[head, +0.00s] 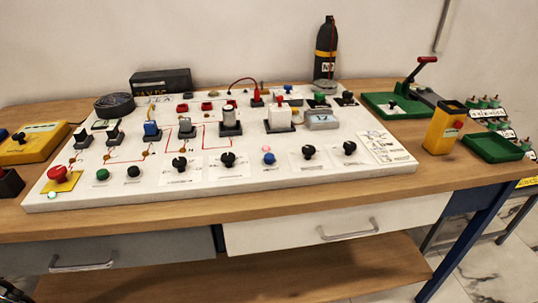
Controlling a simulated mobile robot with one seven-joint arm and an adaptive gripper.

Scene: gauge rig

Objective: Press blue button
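The blue button (269,158) is a small round blue cap on the front part of the white panel (330,176), right of centre. A small pink lamp (267,149) sits just behind it. Black knobs flank it: one on the left (228,159) and one on the right (308,152). Nothing covers or touches the blue button. A dark mechanical part (12,290) shows at the bottom left corner, cut off by the frame; it may be part of my gripper, well away from the panel. Its fingers cannot be made out.
The panel lies on a wooden table (470,178). A red mushroom button (57,173), a green button (102,174) and a black button (133,171) are at its front left. A yellow box (443,127) and green trays (491,147) are at right. The panel's front edge is clear.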

